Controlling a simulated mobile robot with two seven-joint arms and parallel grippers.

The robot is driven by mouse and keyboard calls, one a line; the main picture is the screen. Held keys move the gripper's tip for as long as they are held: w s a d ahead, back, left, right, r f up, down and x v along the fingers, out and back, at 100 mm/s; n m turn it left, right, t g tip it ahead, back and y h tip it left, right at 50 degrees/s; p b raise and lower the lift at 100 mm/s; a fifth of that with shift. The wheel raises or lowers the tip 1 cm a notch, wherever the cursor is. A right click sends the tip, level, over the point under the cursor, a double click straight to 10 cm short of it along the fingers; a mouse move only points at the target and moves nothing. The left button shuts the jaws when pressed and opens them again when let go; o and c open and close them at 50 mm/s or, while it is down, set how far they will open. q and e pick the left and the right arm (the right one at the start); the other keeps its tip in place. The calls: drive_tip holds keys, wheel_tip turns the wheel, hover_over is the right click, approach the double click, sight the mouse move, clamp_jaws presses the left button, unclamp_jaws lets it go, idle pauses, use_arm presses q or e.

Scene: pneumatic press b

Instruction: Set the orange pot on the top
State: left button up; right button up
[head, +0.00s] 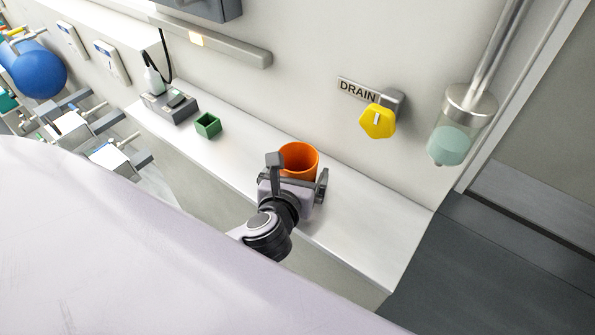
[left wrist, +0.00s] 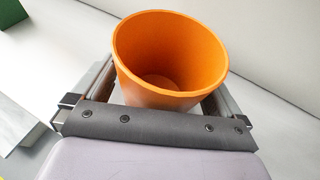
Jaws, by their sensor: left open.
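The orange pot (head: 300,158) stands upright on the white ledge (head: 350,225) against the wall. It is empty, and its inside and floor show in the left wrist view (left wrist: 168,58). My left gripper (head: 298,172) is at the near side of the pot. Its fingers are open, one on each side of the pot's lower part; I cannot tell whether they touch it. The gripper body hides the pot's base. My right gripper is not in view.
A small green box (head: 208,125) and a grey device (head: 170,106) with a bottle stand left on the ledge. A yellow knob (head: 377,121) under a DRAIN sign and a clear bowl (head: 462,130) on a pipe are at right. The ledge's right end is clear.

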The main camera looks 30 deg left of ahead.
use_arm(q)
drive_tip(key=c, duration=1)
drive_tip(key=shift+r, duration=0.1)
